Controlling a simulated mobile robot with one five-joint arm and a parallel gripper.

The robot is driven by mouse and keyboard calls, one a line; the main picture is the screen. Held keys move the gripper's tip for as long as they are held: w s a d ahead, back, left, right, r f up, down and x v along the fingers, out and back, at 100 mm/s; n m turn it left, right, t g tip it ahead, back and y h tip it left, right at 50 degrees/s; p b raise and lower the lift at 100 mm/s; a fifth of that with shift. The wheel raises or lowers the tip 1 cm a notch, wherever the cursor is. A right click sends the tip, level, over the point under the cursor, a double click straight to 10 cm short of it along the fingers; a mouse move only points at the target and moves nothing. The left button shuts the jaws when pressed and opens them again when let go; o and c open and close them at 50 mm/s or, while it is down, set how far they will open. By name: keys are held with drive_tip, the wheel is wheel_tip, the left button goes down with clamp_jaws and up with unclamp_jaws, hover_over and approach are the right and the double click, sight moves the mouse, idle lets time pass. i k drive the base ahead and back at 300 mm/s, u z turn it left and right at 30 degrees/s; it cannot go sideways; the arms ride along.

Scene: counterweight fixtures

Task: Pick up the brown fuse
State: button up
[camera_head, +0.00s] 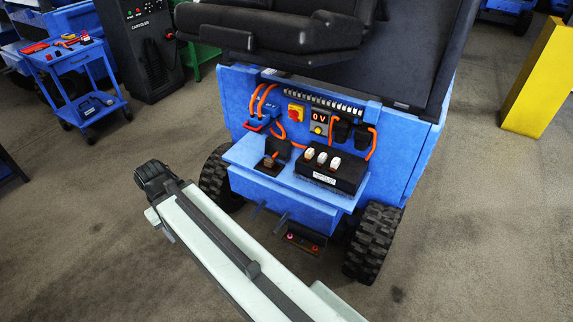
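A small brown piece, which looks like the brown fuse (269,161), sits in a dark holder at the left of the blue shelf on the vehicle's front. It is small in the picture, so its exact shape is unclear. A black fuse block (324,180) to its right holds three pale fuses standing upright in a row. My pale arm crosses the lower middle of the view. Its dark end (152,180) is left of the vehicle, apart from the brown piece. I cannot make out the fingertips or whether they hold anything.
The blue vehicle (400,150) has a display reading 0 V (319,118), a red-and-yellow switch (296,112) and orange cables. Black wheels flank the shelf. A blue tool cart (85,85) stands at upper left, a yellow post (540,80) at right. The floor at left is open.

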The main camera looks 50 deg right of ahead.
sight(267, 162)
drive_tip(key=z, duration=0.15)
drive_tip(key=i, duration=1.5)
drive_tip(key=u, duration=0.05)
